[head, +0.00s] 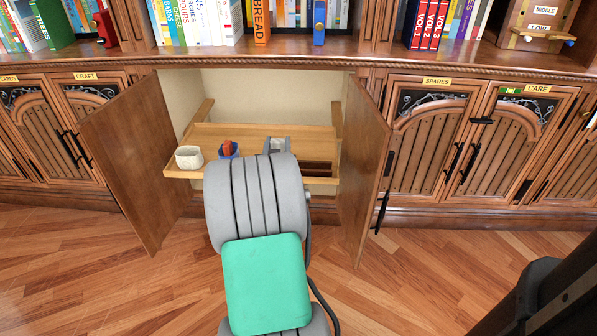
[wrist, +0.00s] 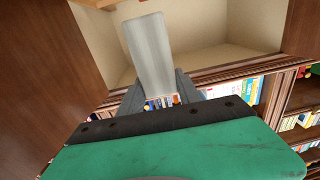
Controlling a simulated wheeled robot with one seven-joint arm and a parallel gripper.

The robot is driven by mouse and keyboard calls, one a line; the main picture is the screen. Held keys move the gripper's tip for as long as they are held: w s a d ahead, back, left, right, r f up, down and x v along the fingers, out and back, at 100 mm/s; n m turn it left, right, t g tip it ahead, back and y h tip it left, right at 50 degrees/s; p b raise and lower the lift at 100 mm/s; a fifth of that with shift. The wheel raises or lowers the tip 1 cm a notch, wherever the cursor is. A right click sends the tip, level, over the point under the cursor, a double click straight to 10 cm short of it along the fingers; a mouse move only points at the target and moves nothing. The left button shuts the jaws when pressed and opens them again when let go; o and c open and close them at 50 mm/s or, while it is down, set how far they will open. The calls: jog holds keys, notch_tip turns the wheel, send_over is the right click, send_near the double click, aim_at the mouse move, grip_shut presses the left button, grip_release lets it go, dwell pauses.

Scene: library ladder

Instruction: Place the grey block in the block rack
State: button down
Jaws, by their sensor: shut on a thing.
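The grey block (wrist: 150,55) is a long pale bar in the wrist view. My gripper (wrist: 158,92) is shut on its lower end, and the block sticks out beyond the fingers. In the head view my arm hides most of the gripper; a small grey shape (head: 277,145) shows above it, and I cannot tell whether it is block or fingers. A wooden piece with dark slots (head: 318,168), which looks like the block rack, is at the right of the pulled-out shelf (head: 225,137). My arm partly covers it.
A white cup (head: 189,157) and a blue holder with a red thing (head: 228,150) stand on the shelf's left. Open cabinet doors flank it, left (head: 138,160) and right (head: 364,165). Bookshelves run above.

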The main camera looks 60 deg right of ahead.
jog(key=shift+g, duration=0.3)
jog(key=shift+s+d+f+b, duration=0.45)
jog(key=shift+d+f+b, duration=0.9)
jog(key=shift+d+f, duration=1.1)
jog(key=shift+s+d+f+b, duration=0.5)
jog(key=shift+d+f+b, duration=0.8)
jog(key=shift+d+f, duration=1.05)
jog(key=shift+s+d+f+b, duration=0.45)
jog(key=shift+d+f+b, duration=1.2)
jog(key=shift+d, duration=1.3)
jog(key=c, duration=0.8)
grip_release()
jog(key=shift+f+p, duration=0.15)
jog(key=shift+p, duration=0.2)
jog(key=shift+c, duration=0.2)
